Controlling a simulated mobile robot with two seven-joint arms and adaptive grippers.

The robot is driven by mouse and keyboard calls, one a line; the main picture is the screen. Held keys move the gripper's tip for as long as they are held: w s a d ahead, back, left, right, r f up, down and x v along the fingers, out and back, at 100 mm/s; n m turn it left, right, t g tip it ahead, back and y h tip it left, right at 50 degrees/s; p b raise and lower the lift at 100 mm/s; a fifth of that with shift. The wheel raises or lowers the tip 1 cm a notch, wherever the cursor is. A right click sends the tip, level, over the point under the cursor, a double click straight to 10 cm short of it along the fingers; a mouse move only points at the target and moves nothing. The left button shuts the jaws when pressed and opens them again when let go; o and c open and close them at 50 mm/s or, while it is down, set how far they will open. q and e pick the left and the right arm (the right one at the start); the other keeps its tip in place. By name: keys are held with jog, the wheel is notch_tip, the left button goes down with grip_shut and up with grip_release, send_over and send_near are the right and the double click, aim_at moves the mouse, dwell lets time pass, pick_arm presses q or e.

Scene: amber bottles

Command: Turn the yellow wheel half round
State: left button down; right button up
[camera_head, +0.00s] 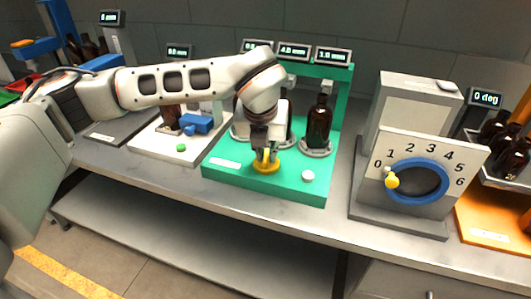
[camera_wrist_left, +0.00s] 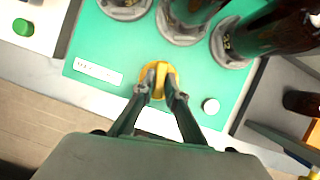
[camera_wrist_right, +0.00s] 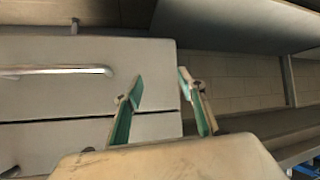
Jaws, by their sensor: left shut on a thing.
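The yellow wheel (camera_head: 266,167) sits on the front of the green station (camera_head: 225,182). It also shows in the left wrist view (camera_wrist_left: 171,77), with a raised bar across its middle. My left gripper (camera_head: 266,155) comes down on it from above. Its fingers, clear in the left wrist view (camera_wrist_left: 160,85), are shut on the wheel's bar, one on each side. In the head view the gripper hides part of the wheel. My right gripper (camera_wrist_right: 158,90) shows only in its own wrist view, with its fingers apart and nothing between them, before a grey cabinet front.
A white button (camera_head: 308,175) is right of the wheel. Amber bottles (camera_head: 319,122) stand on round pads behind it, under small displays (camera_head: 293,51). A dial panel (camera_head: 417,150) with a blue ring and yellow knob stands at right; its display (camera_head: 487,97) reads 0 deg.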

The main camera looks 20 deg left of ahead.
pick_arm(q)
jog(key=n, duration=0.1)
jog(key=n+y, duration=0.1)
jog(key=n, duration=0.1)
jog(key=shift+d+n+g+y, duration=0.15)
jog(key=shift+n+g+y, duration=0.15)
jog(key=n+y, duration=0.1)
jog(key=n, duration=0.2)
jog(key=shift+d+n+g, duration=0.1)
jog(key=shift+n+g, duration=0.3)
jog(key=n+g+y, duration=0.1)
jog(key=n, duration=0.3)
jog(key=shift+w, duration=0.15)
jog(key=shift+n+g, duration=1)
jog(key=shift+n, duration=1)
jog(key=shift+f, duration=0.1)
jog(key=c, duration=2)
grip_release()
jog(key=shift+c, duration=0.2)
jog(key=shift+w, duration=0.1)
